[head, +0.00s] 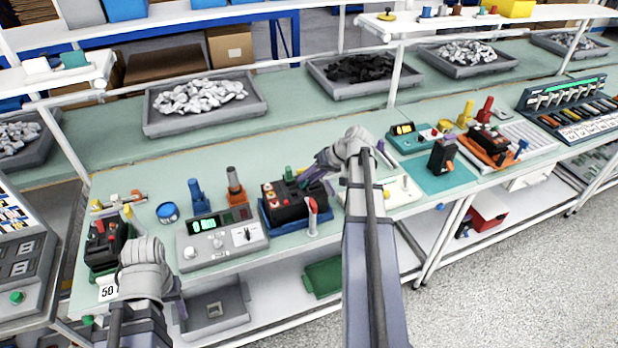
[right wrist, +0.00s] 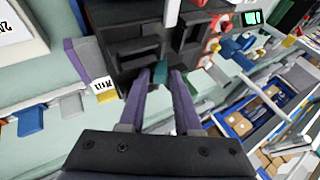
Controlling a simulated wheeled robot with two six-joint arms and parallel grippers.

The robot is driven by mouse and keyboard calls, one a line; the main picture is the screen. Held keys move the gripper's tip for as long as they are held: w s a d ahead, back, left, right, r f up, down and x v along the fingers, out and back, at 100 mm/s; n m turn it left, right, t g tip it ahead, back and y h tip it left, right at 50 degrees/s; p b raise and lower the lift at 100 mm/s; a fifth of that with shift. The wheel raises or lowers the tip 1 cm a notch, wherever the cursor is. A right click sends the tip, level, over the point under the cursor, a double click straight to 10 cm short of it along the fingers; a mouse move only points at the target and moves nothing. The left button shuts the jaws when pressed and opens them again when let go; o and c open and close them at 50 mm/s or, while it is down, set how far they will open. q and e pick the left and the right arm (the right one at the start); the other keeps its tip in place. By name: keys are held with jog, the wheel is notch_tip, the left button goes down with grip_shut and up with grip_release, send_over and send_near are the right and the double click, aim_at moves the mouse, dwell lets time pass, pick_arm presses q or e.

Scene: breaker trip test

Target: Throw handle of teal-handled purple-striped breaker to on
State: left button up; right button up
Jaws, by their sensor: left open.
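The black breaker (head: 288,203) with red knobs sits in a blue tray on the bench in the head view. It fills the top middle of the right wrist view (right wrist: 150,42). Its small teal handle (right wrist: 160,72) stands between the two purple fingertips of my right gripper (right wrist: 161,78). I cannot tell whether both fingers press on the handle. In the head view my right gripper (head: 316,170) reaches down to the breaker's top from the right. A purple strip (right wrist: 77,60) shows beside the breaker. My left gripper (head: 178,305) is open and empty, low in front of the bench's edge.
Another breaker (head: 105,245) sits at the left. A teal mat (head: 440,180) with a black unit lies to the right. Part trays line the back.

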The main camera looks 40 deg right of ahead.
jog(key=shift+r, duration=0.15)
jog(key=p+v, duration=0.6)
jog(key=v, duration=0.1)
jog(key=shift+s+d+r, duration=0.2)
jog(key=shift+s+r, duration=0.05)
dwell(0.7)
jog(key=a, duration=0.3)
jog(key=a+f+n+g, duration=0.1)
jog(key=a, duration=0.2)
jog(key=w+a+f+g, duration=0.1)
jog(key=a, duration=0.3)
jog(key=shift+n, duration=0.3)
jog(key=s+a+f+n+g+h, duration=0.1)
jog(key=s+a, duration=0.3)
jog(key=a, duration=0.6)
jog(key=s+a+f+n+g+h+b, duration=0.1)
jog(key=s+a+f+n+h, duration=0.1)
jog(key=a, duration=0.8)
jog(key=s+a+f+n+g+h+b, duration=0.1)
jog(key=s+a+n+g+h, duration=0.1)
jog(key=s+a, duration=0.4)
jog(key=a+n+h, duration=0.1)
jog(key=a, duration=0.3)
jog(key=shift+s+f, duration=0.35)
